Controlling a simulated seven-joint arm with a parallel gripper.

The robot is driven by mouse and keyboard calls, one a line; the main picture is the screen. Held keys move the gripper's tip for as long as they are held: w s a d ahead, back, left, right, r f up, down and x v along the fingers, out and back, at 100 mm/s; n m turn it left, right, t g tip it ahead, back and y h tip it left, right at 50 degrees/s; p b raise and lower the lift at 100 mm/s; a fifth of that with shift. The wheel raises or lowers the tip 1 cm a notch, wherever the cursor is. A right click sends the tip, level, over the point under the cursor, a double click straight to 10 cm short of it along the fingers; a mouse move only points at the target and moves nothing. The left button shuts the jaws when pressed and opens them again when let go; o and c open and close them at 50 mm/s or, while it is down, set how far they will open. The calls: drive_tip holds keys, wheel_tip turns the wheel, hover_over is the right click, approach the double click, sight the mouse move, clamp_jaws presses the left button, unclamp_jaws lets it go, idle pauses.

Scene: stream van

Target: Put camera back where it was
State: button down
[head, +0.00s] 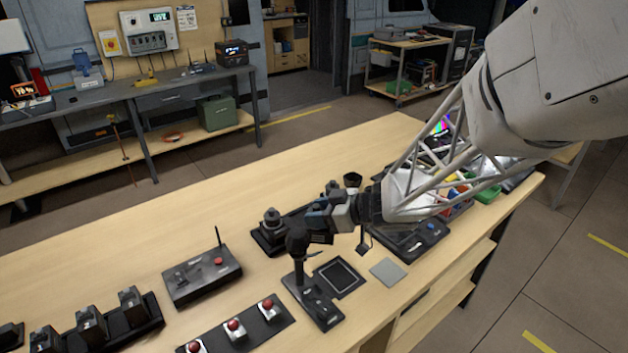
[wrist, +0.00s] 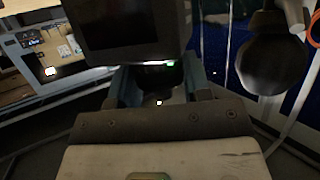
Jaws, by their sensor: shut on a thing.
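My gripper (head: 322,214) is low over the workbench, among dark devices. In the wrist view its fingers (wrist: 160,88) are shut on a dark boxy thing, which appears to be the camera (wrist: 120,25), with a small green light near its lower edge. In the head view the held thing is dark and mostly lost against the gripper and nearby black items. I cannot tell whether it touches the bench. A black pad with a square outline (head: 340,277) lies just in front of the gripper, with a grey square pad (head: 388,272) to its right.
A black post stand (head: 298,260) rises close by the gripper. A black knobbed device (head: 271,228) stands behind it. To the left are an antenna box (head: 203,275), red buttons (head: 233,325) on a strip and several dark units (head: 130,305). The bench's far left (head: 110,240) is clear.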

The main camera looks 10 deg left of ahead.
drive_tip(key=w+a, duration=0.3)
drive_tip(key=w, duration=0.3)
drive_tip(key=w+a+f, duration=0.1)
drive_tip(key=w+a, duration=0.2)
drive_tip(key=w, duration=0.4)
drive_tip(key=shift+w, duration=0.15)
drive_tip(key=shift+f, duration=0.25)
drive_tip(key=shift+f, duration=1.65)
drive_tip(key=shift+f, duration=0.6)
drive_tip(key=c, duration=0.6)
unclamp_jaws()
drive_tip(key=shift+o, duration=0.2)
drive_tip(key=shift+r, duration=0.1)
